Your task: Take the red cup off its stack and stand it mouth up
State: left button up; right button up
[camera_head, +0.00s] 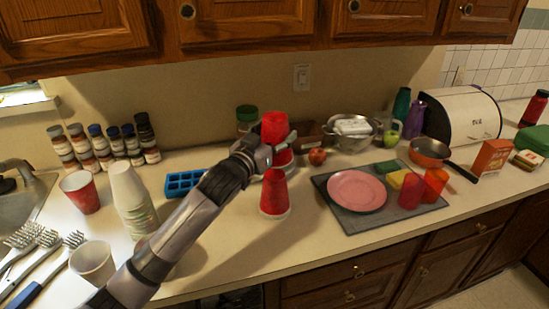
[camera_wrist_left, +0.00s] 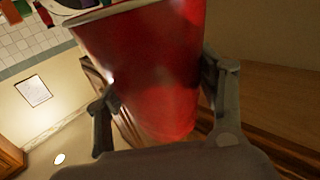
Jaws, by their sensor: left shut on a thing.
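My left gripper (camera_head: 264,152) is shut on a red cup (camera_head: 274,127), with its fingers across the cup's side. In the head view the held cup looks mouth down, its narrow end up; the fingers hide part of it. I cannot tell how large the gap is. In the left wrist view the red cup (camera_wrist_left: 150,65) fills the space between the fingers (camera_wrist_left: 162,110), and its pale rim shows at the top. My right gripper is not in view.
A tall stack of pale cups (camera_head: 130,195), another red cup (camera_head: 80,192) and brushes (camera_head: 35,250) crowd the left. A blue tray (camera_head: 186,181) lies behind my arm. A pink plate (camera_head: 356,191) and red glasses (camera_head: 434,186) are on the right mat. Bare counter lies before the stack.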

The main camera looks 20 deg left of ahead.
aim_at(275, 116)
pick_arm(q)
notch_tip(275, 116, up, 4)
jog(key=shift+r, duration=0.55)
jog(key=shift+r+p, duration=0.55)
jog(key=shift+r, duration=0.25)
jog(key=shift+c, duration=0.2)
notch_tip(275, 116, up, 7)
jog(key=p, duration=0.6)
jog(key=shift+p, duration=0.3)
